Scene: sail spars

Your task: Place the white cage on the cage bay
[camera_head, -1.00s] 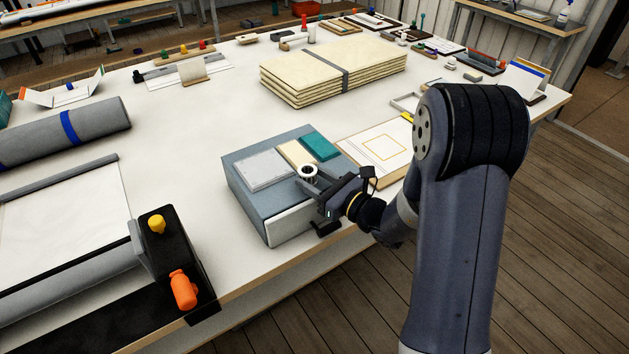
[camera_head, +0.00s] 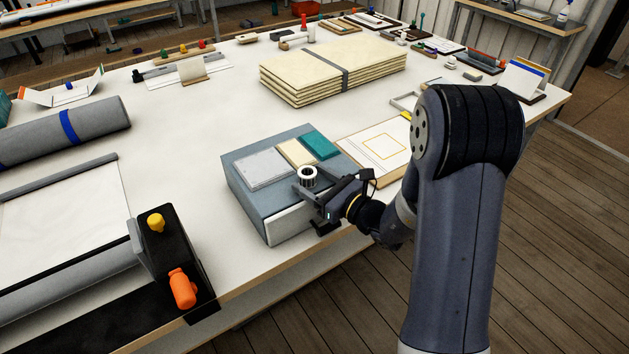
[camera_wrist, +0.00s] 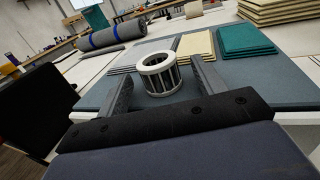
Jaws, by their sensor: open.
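The white cage (camera_head: 307,174) is a short slotted ring standing upright on top of the blue-grey box (camera_head: 238,186), near its front right. In the wrist view the white cage (camera_wrist: 159,74) stands between the two fingers. My gripper (camera_head: 308,187) is open, with its fingers on either side of the cage; the wrist view also shows my gripper (camera_wrist: 160,85) with a gap beside the cage. Whether a finger touches it I cannot tell. No place that I can clearly name as the cage bay shows; a board with a yellow square outline (camera_head: 384,150) lies right of the box.
Grey, cream and teal pads (camera_head: 320,145) lie on the box top behind the cage. A stack of cream panels (camera_head: 333,70) stands farther back. A roller unit with an orange knob (camera_head: 182,288) is at the front left.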

